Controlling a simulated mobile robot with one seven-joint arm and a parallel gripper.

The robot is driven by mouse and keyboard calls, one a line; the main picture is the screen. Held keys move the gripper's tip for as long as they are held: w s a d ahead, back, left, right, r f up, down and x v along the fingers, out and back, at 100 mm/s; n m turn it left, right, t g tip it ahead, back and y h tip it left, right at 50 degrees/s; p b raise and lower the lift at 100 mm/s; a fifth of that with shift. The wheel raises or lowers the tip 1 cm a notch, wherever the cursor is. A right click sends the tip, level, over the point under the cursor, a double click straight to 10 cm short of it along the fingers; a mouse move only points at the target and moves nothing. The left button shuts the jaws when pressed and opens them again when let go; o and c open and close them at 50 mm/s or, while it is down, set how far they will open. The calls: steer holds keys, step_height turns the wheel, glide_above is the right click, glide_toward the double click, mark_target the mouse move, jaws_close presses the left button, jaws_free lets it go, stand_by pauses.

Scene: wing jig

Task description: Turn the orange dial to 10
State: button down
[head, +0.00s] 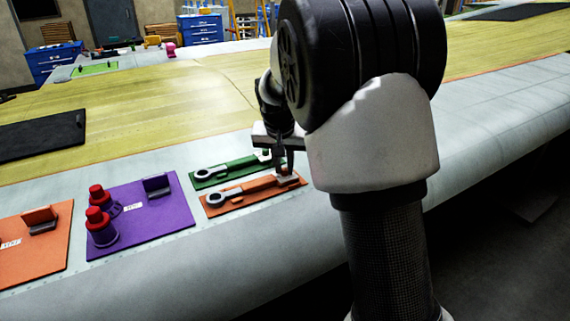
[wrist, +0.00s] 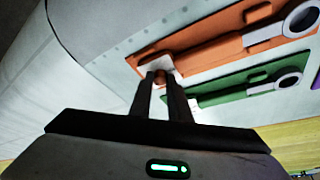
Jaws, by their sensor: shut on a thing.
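An orange board (head: 215,210) lies on the pale wing surface, with an orange wrench-like tool (head: 240,190) on it. The tool has a grey ring at its left end in the head view; the tool also shows in the wrist view (wrist: 270,33). My gripper (head: 287,172) is at the tool's right end. In the wrist view my fingers (wrist: 161,80) are closed around a small orange-brown end piece, which looks like the orange dial (wrist: 160,77). The fingers hide most of it. No number or mark on it can be read.
A green board with a similar green tool (head: 228,169) lies just behind the orange one. A purple board (head: 165,217) with red-topped pieces (head: 101,225) and another orange board (head: 50,260) are at left. The wing's front edge curves down nearby.

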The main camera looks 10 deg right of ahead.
steer(key=shift+m, duration=0.6)
steer(key=shift+h, duration=0.3)
steer(key=c, duration=1.9)
jaws_free()
steer(key=v, duration=1.7)
steer(key=shift+w+r+p, duration=0.25)
steer(key=shift+r+p, duration=0.1)
steer(key=shift+s+g, duration=0.1)
steer(key=shift+g, duration=0.2)
